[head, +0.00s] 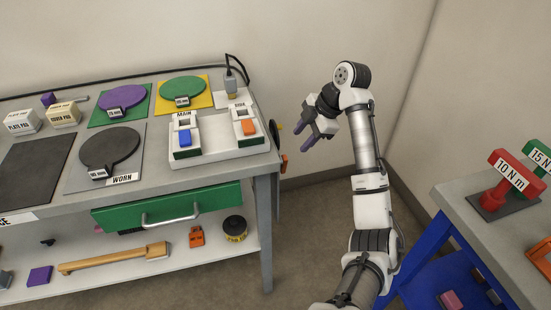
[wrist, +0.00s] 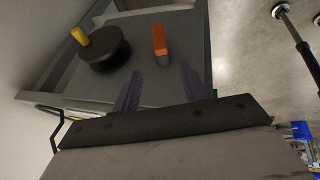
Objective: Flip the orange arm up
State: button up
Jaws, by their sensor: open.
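In the wrist view, an orange arm (wrist: 159,40) with a dark lower part stands out from the grey end panel of the cart, ahead of my gripper (wrist: 160,74). In the head view, a small orange piece (head: 284,158) shows at the cart's right end, mostly hidden edge-on. A separate orange rocker (head: 249,127) sits under the SIDE label on the white switch box (head: 220,151). My gripper (head: 303,138) is open and empty, in the air right of the cart, its purple fingers pointing toward it. The fingers touch nothing.
A black round knob (wrist: 104,50) with a yellow handle is left of the orange arm on the end panel. A blue rocker (head: 185,138) sits under MAIN. A blue-framed table (head: 447,195) with red and green tools stands at right. Bare floor lies between.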

jog(key=p+x, duration=0.1)
jog(key=x, duration=1.2)
jog(key=shift+s+a+f, duration=0.1)
jog(key=shift+f, duration=0.15)
grip_shut()
